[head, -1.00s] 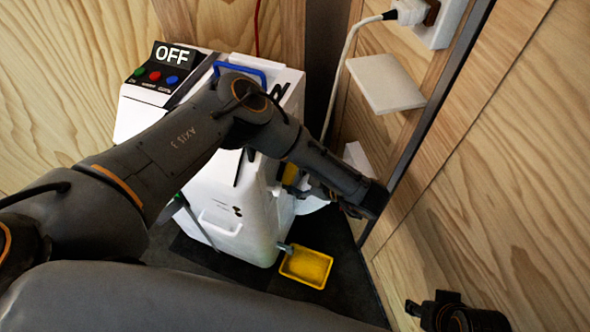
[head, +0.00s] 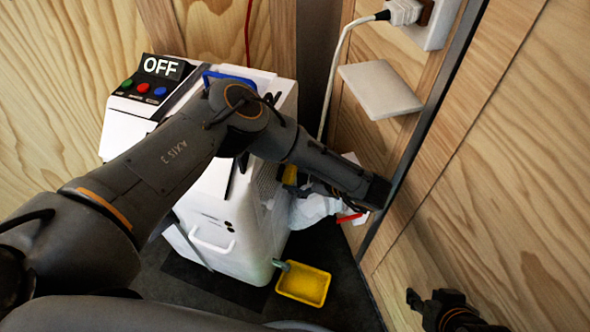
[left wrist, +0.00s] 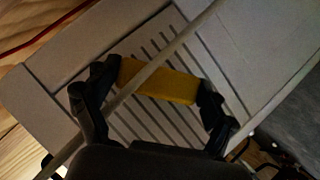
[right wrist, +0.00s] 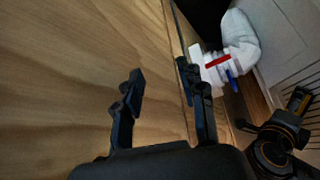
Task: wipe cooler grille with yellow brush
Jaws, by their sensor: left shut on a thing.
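The white cooler (head: 262,220) stands by the wall, with its display reading OFF (head: 163,67). Its slatted grille (left wrist: 150,118) faces my left wrist camera, and part of it shows at the right of the right wrist view (right wrist: 303,78). My left gripper (left wrist: 160,85) is shut on the yellow brush (left wrist: 158,82), which lies across the slats in that view. Whether it touches them is unclear. In the head view my left arm partly hides the brush (head: 290,174). My right gripper (right wrist: 160,83) is open and empty before the wooden wall; it also shows at lower right in the head view (head: 445,308).
A yellow tray (head: 303,286) lies on the dark floor before the cooler. A white duct (right wrist: 240,42) and red and blue valve handles (right wrist: 218,62) are close beside the grille. A white wall shelf (head: 380,88) and plugged cable (head: 338,75) are above. A thin pale strip crosses the left wrist view.

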